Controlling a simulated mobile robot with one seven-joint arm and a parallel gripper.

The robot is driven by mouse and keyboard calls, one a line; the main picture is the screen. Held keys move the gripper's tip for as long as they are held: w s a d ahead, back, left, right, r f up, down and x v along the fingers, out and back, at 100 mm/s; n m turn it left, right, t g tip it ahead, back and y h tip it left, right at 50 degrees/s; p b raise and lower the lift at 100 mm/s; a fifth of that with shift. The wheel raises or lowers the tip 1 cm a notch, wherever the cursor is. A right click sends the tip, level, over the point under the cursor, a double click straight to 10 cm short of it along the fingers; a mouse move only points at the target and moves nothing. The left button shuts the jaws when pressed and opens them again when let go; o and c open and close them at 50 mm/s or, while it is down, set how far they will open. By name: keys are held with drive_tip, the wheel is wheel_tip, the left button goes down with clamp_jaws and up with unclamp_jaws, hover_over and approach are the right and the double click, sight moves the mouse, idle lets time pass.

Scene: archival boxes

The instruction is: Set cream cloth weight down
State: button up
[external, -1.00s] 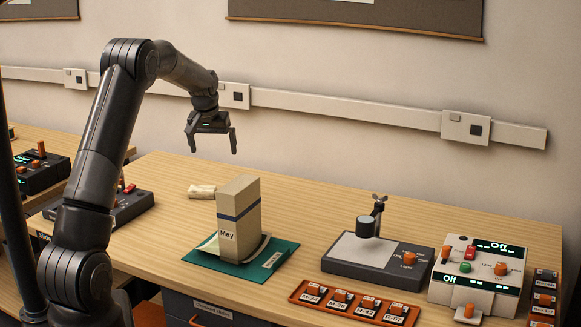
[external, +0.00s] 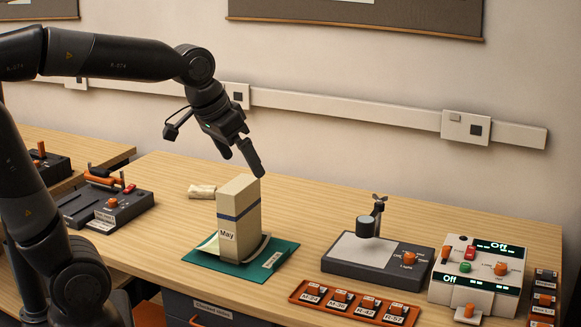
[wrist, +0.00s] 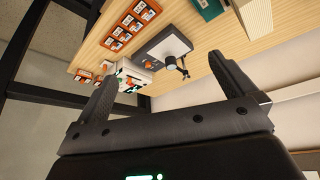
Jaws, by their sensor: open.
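The cream cloth weight (external: 202,191) is a small pale bundle lying on the wooden table, behind and left of the tall "May" box. Nothing is on top of it. My gripper (external: 240,160) is open and empty in the air above the table, just over and behind the top of the "May" box (external: 238,215). In the wrist view my gripper (wrist: 165,90) shows two spread fingers with nothing between them. The cloth weight does not show in the wrist view.
The "May" box stands upright on a green folder (external: 278,262) with pale sheets. To the right are a stand with a lamp head (external: 375,255), an orange tray of labelled pieces (external: 352,306) and a white control unit (external: 478,275). A dark device (external: 110,205) sits at left. The table's back middle is clear.

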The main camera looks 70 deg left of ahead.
drive_tip(key=s+d+f+m+h, duration=0.1)
drive_tip(key=s+d+f+m, duration=0.2)
drive_tip(key=s+d, duration=0.5)
drive_tip(key=shift+s+d+f+t, duration=0.3)
drive_tip(key=shift+s+d+f, duration=0.1)
drive_tip(key=shift+s, duration=0.8)
drive_tip(key=shift+r, duration=0.1)
